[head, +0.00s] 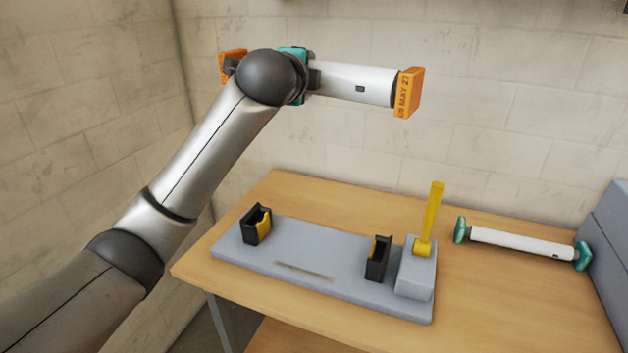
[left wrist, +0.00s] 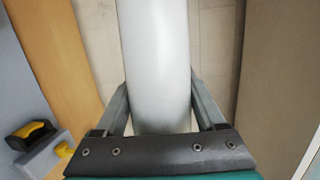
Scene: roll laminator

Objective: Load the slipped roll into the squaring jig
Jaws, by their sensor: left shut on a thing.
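A white roll (head: 352,84) with orange square end caps is held in the air above and behind the squaring jig. Its right cap (head: 409,92) carries dark date lettering. My left gripper (head: 312,76) is shut on the roll near its middle, with the fingers mostly hidden by my wrist. In the left wrist view the fingers (left wrist: 160,108) flank the white roll (left wrist: 153,45). The jig (head: 300,268) is a grey plate on the table with two black cradles (head: 256,224) (head: 378,258) with yellow inserts, both empty. An upright yellow lever (head: 430,215) stands on its right block. My right gripper is out of view.
A second white roll (head: 520,243) with teal ends lies on the wooden table (head: 500,310) right of the jig, near a grey-blue machine (head: 608,250). A block wall (head: 480,80) stands close behind the table and another at the left.

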